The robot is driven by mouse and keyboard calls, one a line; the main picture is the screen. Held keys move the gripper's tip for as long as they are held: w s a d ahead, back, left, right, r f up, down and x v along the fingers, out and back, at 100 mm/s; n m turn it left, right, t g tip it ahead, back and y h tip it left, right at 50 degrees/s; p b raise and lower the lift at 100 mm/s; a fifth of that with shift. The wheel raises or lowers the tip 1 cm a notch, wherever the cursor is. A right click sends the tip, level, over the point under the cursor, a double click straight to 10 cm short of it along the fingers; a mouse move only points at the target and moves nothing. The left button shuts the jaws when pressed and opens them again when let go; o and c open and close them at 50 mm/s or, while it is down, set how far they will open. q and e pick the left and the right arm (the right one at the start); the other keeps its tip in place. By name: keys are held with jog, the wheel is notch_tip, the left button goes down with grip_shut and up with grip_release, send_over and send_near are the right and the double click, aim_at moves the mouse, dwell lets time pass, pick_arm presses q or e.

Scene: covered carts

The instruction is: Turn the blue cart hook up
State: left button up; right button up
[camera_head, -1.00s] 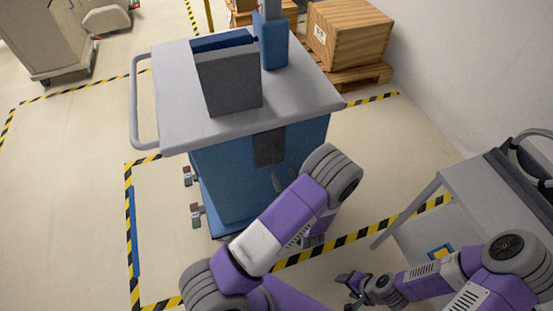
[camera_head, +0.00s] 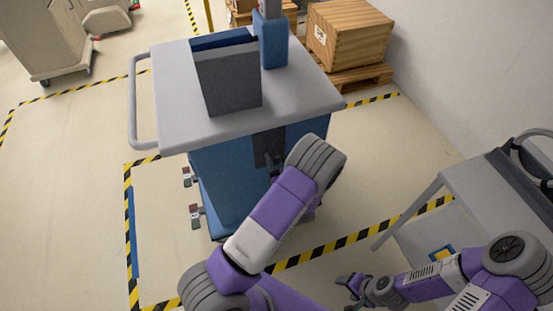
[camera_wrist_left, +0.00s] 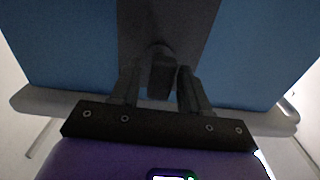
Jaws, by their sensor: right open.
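The blue cart (camera_head: 222,180) has a grey top and a dark plate (camera_head: 268,146) on its near side. In the left wrist view the dark hook (camera_wrist_left: 161,62) stands out from this plate (camera_wrist_left: 195,28). My left gripper (camera_wrist_left: 159,82) is at the hook, with its two fingers apart on either side of it. I cannot tell whether they touch it. In the head view my left gripper (camera_head: 272,165) is a small dark shape against the plate, mostly hidden behind my purple wrist. My right gripper (camera_head: 352,284) is open and empty, low in the picture, away from the cart.
A grey panel (camera_head: 228,80) and a blue post (camera_head: 272,38) stand on the cart's top. A grey side table (camera_head: 470,185) is at the right. Wooden crates (camera_head: 348,35) stand behind.

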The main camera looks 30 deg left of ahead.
pick_arm(q)
grip_shut()
